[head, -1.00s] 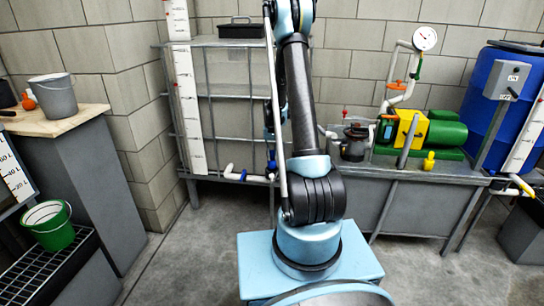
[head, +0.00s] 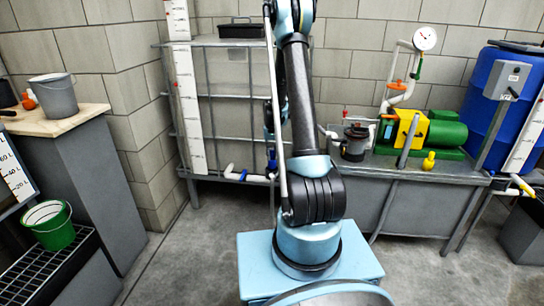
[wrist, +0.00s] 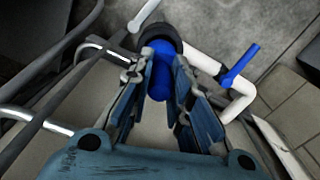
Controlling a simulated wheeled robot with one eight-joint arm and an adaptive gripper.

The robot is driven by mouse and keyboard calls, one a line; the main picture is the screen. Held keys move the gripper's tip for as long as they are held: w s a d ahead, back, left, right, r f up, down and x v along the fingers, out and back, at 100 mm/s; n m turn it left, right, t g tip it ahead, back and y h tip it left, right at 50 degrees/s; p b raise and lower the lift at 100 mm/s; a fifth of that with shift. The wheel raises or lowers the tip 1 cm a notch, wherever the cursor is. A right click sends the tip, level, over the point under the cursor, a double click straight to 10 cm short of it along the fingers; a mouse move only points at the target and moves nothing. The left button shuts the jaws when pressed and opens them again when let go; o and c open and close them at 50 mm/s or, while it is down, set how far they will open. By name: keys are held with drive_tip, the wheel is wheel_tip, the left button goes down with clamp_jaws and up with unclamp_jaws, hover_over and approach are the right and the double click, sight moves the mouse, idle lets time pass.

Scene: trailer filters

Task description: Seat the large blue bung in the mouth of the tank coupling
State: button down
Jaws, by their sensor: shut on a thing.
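In the wrist view my gripper (wrist: 160,64) is shut on the large blue bung (wrist: 158,86), with one finger on each side of it. The bung's far end lies against the dark round mouth of the tank coupling (wrist: 157,34). The two look lined up, but I cannot tell how deep the bung sits in the mouth. In the head view my arm hides most of the gripper and the coupling in front of the caged tank (head: 227,100).
In the wrist view a white pipe (wrist: 204,62) with a blue valve handle (wrist: 240,64) runs right of the coupling. Cage bars (wrist: 45,122) lie to the left. In the head view a bench (head: 410,168) with a green pump (head: 446,134) stands to the right.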

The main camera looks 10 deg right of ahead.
sight(272, 158)
drive_tip(key=shift+f, duration=2.7)
drive_tip(key=c, duration=1.4)
unclamp_jaws()
drive_tip(key=shift+r, duration=0.1)
wheel_tip(272, 158, up, 12)
drive_tip(key=shift+f, duration=0.2)
drive_tip(key=shift+r, duration=0.1)
